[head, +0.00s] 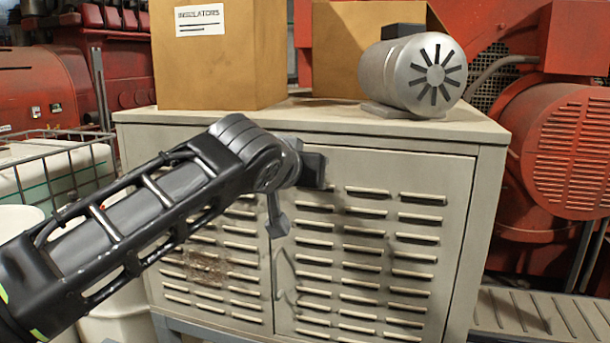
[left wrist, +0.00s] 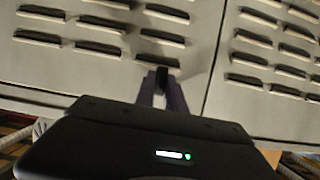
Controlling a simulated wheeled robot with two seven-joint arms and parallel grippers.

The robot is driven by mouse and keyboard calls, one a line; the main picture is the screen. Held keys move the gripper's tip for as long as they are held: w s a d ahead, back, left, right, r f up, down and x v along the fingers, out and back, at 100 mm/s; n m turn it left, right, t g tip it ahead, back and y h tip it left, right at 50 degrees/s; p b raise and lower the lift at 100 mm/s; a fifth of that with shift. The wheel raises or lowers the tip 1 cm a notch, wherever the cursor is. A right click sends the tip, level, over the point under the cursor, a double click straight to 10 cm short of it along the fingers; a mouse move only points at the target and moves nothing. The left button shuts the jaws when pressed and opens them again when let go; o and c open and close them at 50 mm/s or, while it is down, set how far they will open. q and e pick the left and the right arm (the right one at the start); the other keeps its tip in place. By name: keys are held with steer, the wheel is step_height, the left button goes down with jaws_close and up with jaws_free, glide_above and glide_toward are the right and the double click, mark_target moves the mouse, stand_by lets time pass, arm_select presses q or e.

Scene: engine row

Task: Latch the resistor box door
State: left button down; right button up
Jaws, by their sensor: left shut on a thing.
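The resistor box (head: 490,135) is a beige metal cabinet with two louvred doors. Its right door (head: 400,170) looks about flush with the left one, with a thin dark seam between them. My left gripper (head: 314,170) is at the upper left corner of the right door, just right of the seam; its fingertips are hidden in the head view. In the left wrist view, my left gripper's narrow fingers (left wrist: 161,88) are shut on a small dark piece at the door, probably the latch handle (left wrist: 161,76). Its full shape is hidden. My right gripper is not in view.
A cardboard box (head: 220,70) labelled as insulators and a grey motor (head: 410,75) stand on the cabinet top. A wire basket (head: 60,170) and white drum are at the left. Red machinery (head: 560,150) stands close at the right.

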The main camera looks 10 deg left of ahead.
arm_select(q)
steer(key=c, duration=1.4)
jaws_free()
steer(key=shift+s, duration=0.1)
steer(key=b+v, duration=0.2)
steer(key=v, duration=0.5)
steer(key=shift+s, duration=0.25)
steer(key=shift+r, duration=0.15)
